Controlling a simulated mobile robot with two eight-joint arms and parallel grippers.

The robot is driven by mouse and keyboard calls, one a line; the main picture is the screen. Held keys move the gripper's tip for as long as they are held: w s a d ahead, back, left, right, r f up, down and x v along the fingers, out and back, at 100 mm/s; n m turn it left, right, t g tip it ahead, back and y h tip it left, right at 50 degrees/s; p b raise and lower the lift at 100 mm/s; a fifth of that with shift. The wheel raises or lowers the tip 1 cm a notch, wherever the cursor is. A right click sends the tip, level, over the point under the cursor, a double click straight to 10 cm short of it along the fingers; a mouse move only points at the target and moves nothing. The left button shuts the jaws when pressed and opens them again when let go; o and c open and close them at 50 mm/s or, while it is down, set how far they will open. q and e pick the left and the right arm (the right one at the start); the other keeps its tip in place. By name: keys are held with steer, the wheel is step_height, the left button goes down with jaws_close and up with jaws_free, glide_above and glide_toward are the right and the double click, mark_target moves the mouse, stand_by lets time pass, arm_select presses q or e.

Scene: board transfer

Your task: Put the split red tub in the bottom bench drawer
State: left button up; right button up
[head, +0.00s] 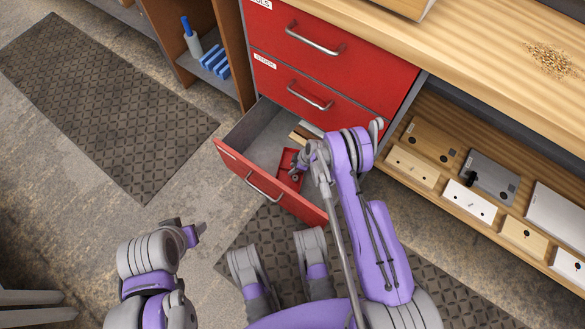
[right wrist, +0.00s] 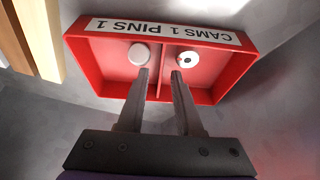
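The split red tub (head: 287,160) lies inside the pulled-out bottom drawer (head: 240,170). In the right wrist view the tub (right wrist: 240,75) has a centre divider and an upside-down label reading "CAMS 1 PINS 1". One compartment holds a plain pale round piece (right wrist: 139,54), the other a white disc with a dark centre (right wrist: 187,59). My right gripper (head: 295,174) reaches down into the drawer. Its fingertips (right wrist: 160,74) are apart, one each side of the divider, with gaps showing. My left gripper (head: 198,232) is over the floor, clear of the drawer; its fingers cannot be made out.
Wooden pieces (head: 303,133) lie in the drawer beside the tub, also at left in the right wrist view (right wrist: 38,40). Two red drawers (head: 330,65) above are shut. A shelf (head: 408,176) with several boards is at right. Wood shavings (head: 552,60) lie on the benchtop.

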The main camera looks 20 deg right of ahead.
steer(key=s+d+r+m+h+p, duration=0.1)
steer(key=s+r+m, duration=0.25)
steer(key=r, duration=1.45)
steer(key=s+d+r+m+h+p, duration=0.1)
steer(key=s+d+r+m+p, duration=0.2)
steer(key=r, duration=1.6)
arm_select(q)
steer(key=shift+b+v, duration=0.75)
steer(key=shift+v, duration=0.3)
arm_select(e)
steer(key=s+r+m+t+h, duration=0.1)
steer(key=s+r, duration=0.3)
steer(key=s, duration=0.6)
steer(key=s+a+r+m+t, duration=0.1)
steer(key=s+r+m, duration=0.3)
steer(key=s, duration=0.6)
steer(key=shift+s+r+m+h, duration=0.15)
steer(key=shift+r+m+h, duration=0.25)
steer(key=shift+r, duration=0.3)
arm_select(q)
steer(key=shift+w+r, duration=0.1)
steer(key=shift+w, duration=0.1)
arm_select(e)
steer(key=shift+s+a, duration=0.1)
